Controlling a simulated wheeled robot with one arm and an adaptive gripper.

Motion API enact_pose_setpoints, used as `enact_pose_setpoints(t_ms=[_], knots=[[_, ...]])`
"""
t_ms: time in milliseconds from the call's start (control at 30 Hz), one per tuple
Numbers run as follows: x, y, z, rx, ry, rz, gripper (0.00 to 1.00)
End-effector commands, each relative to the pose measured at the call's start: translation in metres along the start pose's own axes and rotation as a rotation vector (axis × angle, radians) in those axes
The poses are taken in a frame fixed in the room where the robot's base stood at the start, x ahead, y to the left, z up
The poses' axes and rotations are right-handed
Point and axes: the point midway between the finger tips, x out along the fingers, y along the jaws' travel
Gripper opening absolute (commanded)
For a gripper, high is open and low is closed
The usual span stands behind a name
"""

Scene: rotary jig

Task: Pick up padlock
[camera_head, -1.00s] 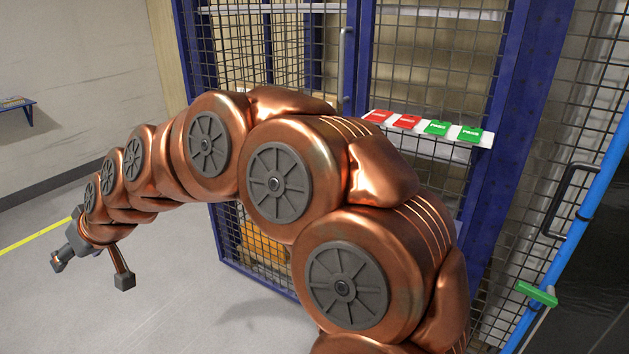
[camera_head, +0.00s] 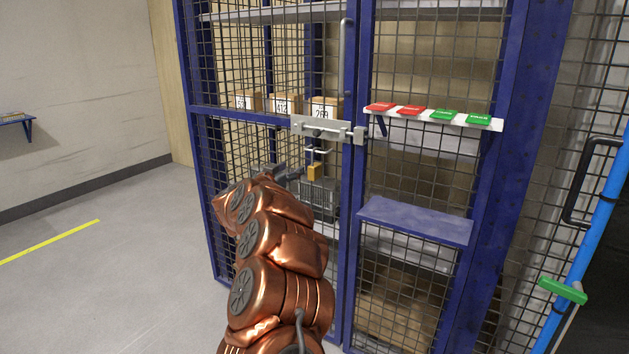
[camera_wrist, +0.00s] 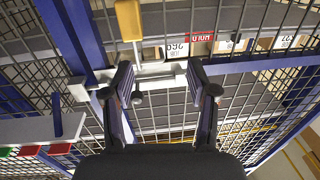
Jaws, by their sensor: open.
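The small brass-yellow padlock (camera_head: 314,172) hangs upright below the grey latch (camera_head: 322,130) on the blue mesh cage door. In the wrist view the padlock (camera_wrist: 129,20) shows at the top edge, partly cut off, with its thin shackle running down toward the latch bar (camera_wrist: 160,78). My gripper (camera_head: 284,174) is just left of the padlock in the head view, partly hidden by my arm. In the wrist view my gripper (camera_wrist: 160,84) has its two fingers wide apart. The padlock is not between them; it is above the left fingertip. I cannot tell the exact distance.
A white shelf with red and green tags (camera_head: 435,115) sticks out right of the door. A blue ledge (camera_head: 415,218) is below it. Cardboard boxes (camera_head: 284,103) stand inside behind the mesh. The floor (camera_head: 110,285) at left is clear.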

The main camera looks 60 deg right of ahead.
Motion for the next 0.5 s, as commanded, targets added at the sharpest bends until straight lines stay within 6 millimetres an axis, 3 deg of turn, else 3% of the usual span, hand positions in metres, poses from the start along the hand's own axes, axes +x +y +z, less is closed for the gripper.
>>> enact_pose_setpoints(t_ms=[33,167,500], knots=[[0.006,0.012,0.009,-0.014,0.004,0.039,0.58],[0.015,0.029,0.013,-0.029,0.012,0.096,0.58],[0.037,0.033,0.012,-0.028,0.013,0.099,0.58]])
